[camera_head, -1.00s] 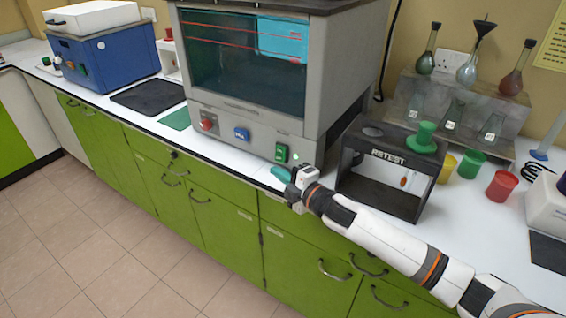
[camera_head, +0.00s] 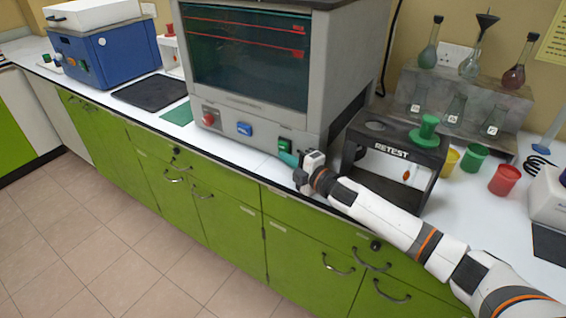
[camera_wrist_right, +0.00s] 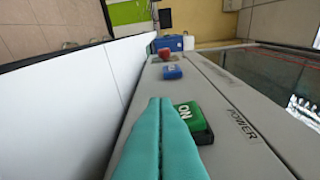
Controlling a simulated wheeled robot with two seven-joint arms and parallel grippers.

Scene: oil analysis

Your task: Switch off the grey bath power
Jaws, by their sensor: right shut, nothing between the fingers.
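The grey bath (camera_head: 318,60) stands on the white counter with its dark window facing front. On its lower front panel is the green power switch (camera_head: 284,146). In the wrist view the switch (camera_wrist_right: 192,116) reads ON and has the word POWER printed beside it. My right gripper (camera_head: 289,158) is shut and empty, its teal fingertips just in front of the panel, close to the switch. In the wrist view the fingers (camera_wrist_right: 162,130) lie alongside the switch and overlap its edge; I cannot tell whether they touch it. My left gripper is not in view.
A red knob (camera_head: 208,118) and a blue button (camera_head: 244,129) sit left of the switch. The black RETEST stand (camera_head: 352,168) is close right of my gripper. Red (camera_head: 505,180) and green (camera_head: 474,158) cups stand further right. A black mat (camera_head: 152,92) lies left.

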